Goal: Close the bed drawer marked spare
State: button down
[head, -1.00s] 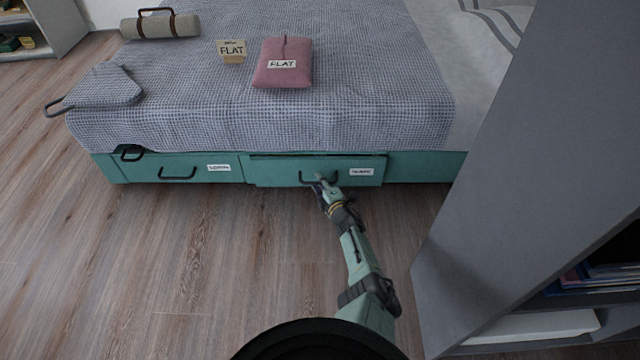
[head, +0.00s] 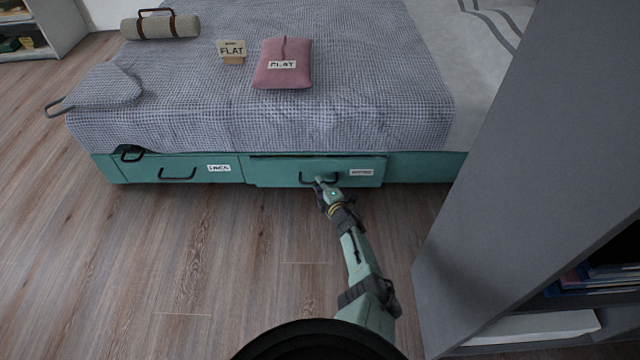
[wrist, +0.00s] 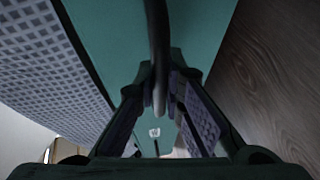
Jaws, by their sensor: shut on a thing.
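The green right-hand bed drawer (head: 275,173) has a black handle (head: 304,178) and a white label (head: 361,172), too blurred to read surely. A thin dark gap runs along its top edge, and its front stands slightly proud of the bed base. My gripper (head: 321,183) is at this handle. In the wrist view, my gripper (wrist: 161,100) has its two fingers closed on either side of the dark handle bar (wrist: 157,40), with the green drawer front (wrist: 110,30) behind. The fingertips are partly hidden by the bar.
A pink pouch (head: 284,60), a card (head: 231,48) and a bedroll (head: 160,26) lie on the bed. A grey shelf unit (head: 520,170) stands close on the right. Open floor lies left.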

jog(key=w+b, duration=0.2)
jog(key=b, duration=0.1)
jog(key=shift+w, duration=0.4)
jog(key=c, duration=1.7)
grip_release()
jog(key=shift+o, duration=0.2)
